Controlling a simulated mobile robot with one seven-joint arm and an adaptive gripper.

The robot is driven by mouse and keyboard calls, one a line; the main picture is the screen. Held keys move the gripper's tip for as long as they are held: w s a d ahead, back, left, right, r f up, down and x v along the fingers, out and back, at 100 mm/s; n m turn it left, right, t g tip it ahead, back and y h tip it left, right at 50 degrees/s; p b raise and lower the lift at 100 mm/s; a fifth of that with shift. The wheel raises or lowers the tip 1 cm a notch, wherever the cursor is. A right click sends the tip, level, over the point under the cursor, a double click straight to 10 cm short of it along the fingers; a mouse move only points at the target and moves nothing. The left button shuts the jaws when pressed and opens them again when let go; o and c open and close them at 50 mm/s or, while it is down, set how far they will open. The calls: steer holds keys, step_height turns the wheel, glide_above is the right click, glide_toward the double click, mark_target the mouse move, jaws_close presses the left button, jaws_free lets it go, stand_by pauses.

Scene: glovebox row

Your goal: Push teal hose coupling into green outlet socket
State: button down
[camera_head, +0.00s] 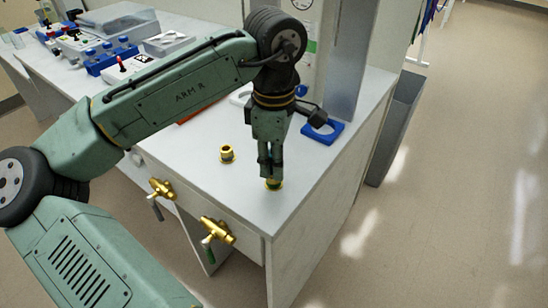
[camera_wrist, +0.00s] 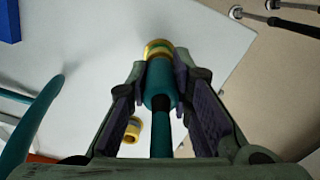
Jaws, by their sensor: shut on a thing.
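My gripper (camera_head: 270,172) points down over the front of the bench. In the wrist view, my gripper (camera_wrist: 160,92) is shut on the teal hose coupling (camera_wrist: 158,88), with a dark hose section and teal hose running back from it. The coupling's far end lines up with a brass socket (camera_wrist: 158,48) and seems to meet it; how deep it sits I cannot tell. In the head view, this brass socket (camera_head: 273,184) shows a greenish tint directly below my fingertips. My fingers hide the coupling there.
A second brass socket (camera_head: 227,153) stands to the left on the bench (camera_head: 310,165). Two brass valves (camera_head: 162,188) (camera_head: 216,233) jut from the front; the nearer has a green handle. A blue square holder (camera_head: 323,131) lies behind right. A grey bin (camera_head: 395,130) stands beside the bench.

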steer(key=shift+f, duration=0.25)
steer(key=c, duration=1.4)
jaws_free()
steer(key=shift+o, duration=0.2)
step_height(320, 180, up, 12)
steer(key=shift+r, duration=0.1)
